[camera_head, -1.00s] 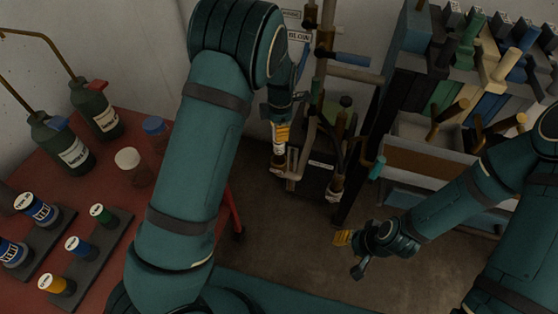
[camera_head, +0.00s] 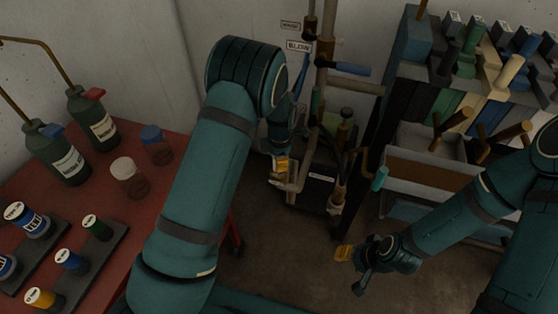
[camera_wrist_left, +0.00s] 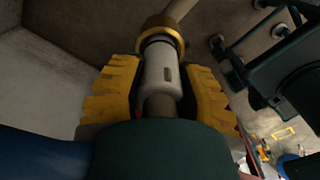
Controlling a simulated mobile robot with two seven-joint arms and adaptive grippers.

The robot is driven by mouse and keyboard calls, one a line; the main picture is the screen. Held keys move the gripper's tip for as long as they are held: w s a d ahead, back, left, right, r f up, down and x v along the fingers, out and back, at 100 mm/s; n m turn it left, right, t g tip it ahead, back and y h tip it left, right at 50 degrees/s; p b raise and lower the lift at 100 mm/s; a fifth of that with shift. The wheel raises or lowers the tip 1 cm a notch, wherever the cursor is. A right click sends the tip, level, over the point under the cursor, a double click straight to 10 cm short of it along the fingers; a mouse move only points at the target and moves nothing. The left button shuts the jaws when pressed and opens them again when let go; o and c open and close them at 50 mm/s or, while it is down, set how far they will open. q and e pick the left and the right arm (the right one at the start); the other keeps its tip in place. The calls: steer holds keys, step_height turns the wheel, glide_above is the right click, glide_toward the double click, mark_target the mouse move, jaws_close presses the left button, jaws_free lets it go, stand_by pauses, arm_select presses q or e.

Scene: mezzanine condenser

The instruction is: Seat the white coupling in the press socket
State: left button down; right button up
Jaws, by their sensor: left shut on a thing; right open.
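My left gripper (camera_head: 281,168) is in the upper middle of the head view, beside the pipework. In the left wrist view its yellow fingers stand on both sides of the white coupling (camera_wrist_left: 161,72), and it is shut on it. A brass ring (camera_wrist_left: 159,36) sits at the coupling's far end, with a pipe beyond it. I cannot tell whether this ring is the press socket. In the head view only a small pale part of the coupling (camera_head: 276,183) shows below the fingers. My right gripper (camera_head: 345,253) is open and empty, low over the floor.
Upright pipework (camera_head: 322,75) with a blue-handled lever (camera_head: 350,69) stands behind the left gripper. A red table (camera_head: 185,151) at left holds bottles, jars and labelled cylinders. A rack of coloured bins (camera_head: 440,105) stands at right. The floor between is mostly clear.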

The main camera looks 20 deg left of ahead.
arm_select(q)
steer(key=c, duration=0.7)
jaws_free()
steer(key=shift+f, duration=0.15)
step_height(320, 180, up, 12)
steer(key=p, duration=0.2)
steer(key=shift+d+r+p, duration=0.1)
steer(key=shift+r+p, duration=0.1)
steer(key=shift+p, duration=0.2)
